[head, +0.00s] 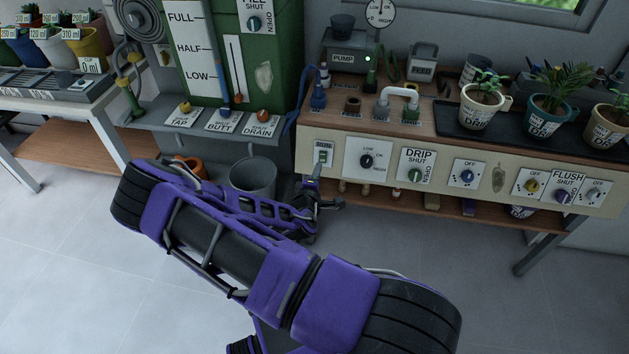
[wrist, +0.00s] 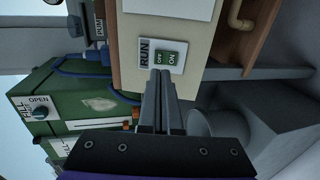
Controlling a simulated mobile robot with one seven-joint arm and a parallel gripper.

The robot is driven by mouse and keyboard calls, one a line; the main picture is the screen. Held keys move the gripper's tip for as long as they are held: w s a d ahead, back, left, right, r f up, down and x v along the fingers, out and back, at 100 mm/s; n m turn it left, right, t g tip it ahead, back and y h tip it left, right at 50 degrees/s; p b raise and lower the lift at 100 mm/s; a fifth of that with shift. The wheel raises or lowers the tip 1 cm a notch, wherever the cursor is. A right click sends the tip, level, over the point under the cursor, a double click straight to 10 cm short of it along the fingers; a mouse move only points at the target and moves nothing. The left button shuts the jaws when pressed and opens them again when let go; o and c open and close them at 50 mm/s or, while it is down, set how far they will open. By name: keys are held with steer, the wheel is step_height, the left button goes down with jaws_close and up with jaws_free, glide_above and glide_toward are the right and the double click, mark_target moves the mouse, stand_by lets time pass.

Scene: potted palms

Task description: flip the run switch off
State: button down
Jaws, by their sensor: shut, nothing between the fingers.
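The run switch (head: 322,157) is a small green rocker on a white plate at the left end of the bench's cream front panel. In the wrist view the switch (wrist: 171,57) shows larger and turned, with an ON marking and smaller lettering beside it. The RUN label (wrist: 145,52) is next to it. My gripper (head: 315,174) is just below the switch, pointing at the panel. In the wrist view my gripper's fingers (wrist: 160,74) are together and empty, with their tips overlapping the switch's lower edge. I cannot tell whether they touch it.
The pump (head: 348,57) on the bench shows a lit green lamp. A dial plate (head: 374,160) and the drip knob (head: 415,175) are right of the switch. A green tank (head: 285,50) and a grey bucket (head: 253,177) are to the left. Potted plants (head: 482,108) stand on the bench.

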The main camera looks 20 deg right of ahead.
mark_target(323, 154)
steer(key=x, duration=0.6)
